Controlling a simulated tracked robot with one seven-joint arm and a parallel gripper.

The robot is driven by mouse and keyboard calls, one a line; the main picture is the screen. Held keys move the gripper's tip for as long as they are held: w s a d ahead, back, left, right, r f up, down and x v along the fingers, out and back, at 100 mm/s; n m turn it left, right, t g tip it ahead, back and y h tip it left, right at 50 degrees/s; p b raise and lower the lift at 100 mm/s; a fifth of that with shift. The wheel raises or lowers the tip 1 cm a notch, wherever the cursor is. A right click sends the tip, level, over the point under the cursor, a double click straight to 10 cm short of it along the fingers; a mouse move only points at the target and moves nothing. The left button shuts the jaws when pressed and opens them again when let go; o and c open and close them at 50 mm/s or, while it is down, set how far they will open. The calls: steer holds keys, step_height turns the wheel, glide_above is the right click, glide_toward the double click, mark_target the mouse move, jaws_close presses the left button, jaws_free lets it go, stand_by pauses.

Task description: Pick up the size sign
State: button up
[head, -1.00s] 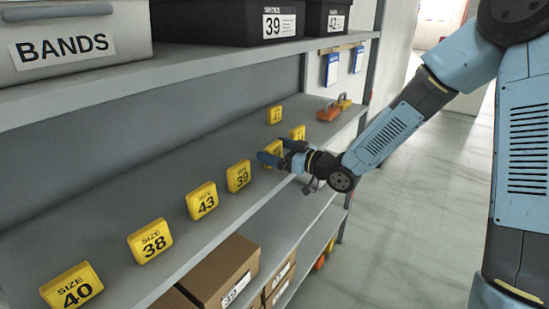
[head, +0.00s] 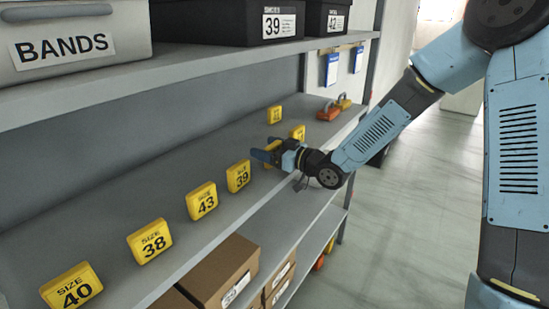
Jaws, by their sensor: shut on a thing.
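Several yellow size signs stand in a row on the middle shelf. They read SIZE 40 (head: 72,287), SIZE 38 (head: 150,242), SIZE 43 (head: 202,201) and SIZE 39 (head: 238,176). Two smaller yellow signs stand farther along, one at the back (head: 274,114) and one nearer the front edge (head: 298,132). My gripper (head: 267,153) is shut on another yellow size sign (head: 274,144), just beyond SIZE 39. The blue fingers cover much of this held sign, and its number cannot be read.
The shelf above (head: 190,72) carries a grey BANDS bin (head: 75,50) and black boxes marked 39 (head: 280,24) and 42 (head: 335,20). Orange (head: 328,112) and yellow items lie at the shelf's far end. Brown boxes (head: 222,272) sit below. Open floor lies right.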

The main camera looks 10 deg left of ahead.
steer(key=shift+r, duration=0.1)
steer(key=shift+r, duration=0.55)
steer(key=s+d+r, duration=0.9)
steer(key=s+r, duration=0.2)
steer(key=r, duration=0.1)
steer(key=w+d+f+m+t+h, duration=0.35)
steer(key=w+d+f, duration=0.3)
steer(key=w, duration=0.35)
steer(key=w+d+f+m+t+h, duration=0.3)
steer(key=w+d+f+t, duration=0.25)
steer(key=w+d, duration=0.35)
steer(key=w+d+f+m+t+h, duration=0.1)
steer(key=w+d+f+m+h, duration=0.1)
steer(key=d+f+h, duration=0.3)
steer(key=w+d+f+m+t+h, duration=0.1)
steer(key=d+f+m+h, duration=0.4)
steer(key=d+f, duration=0.6)
step_height(320, 180, down, 8)
steer(key=shift+w+d+r+t, duration=0.1)
steer(key=shift+w+d+t, duration=0.2)
steer(key=shift+w, duration=0.35)
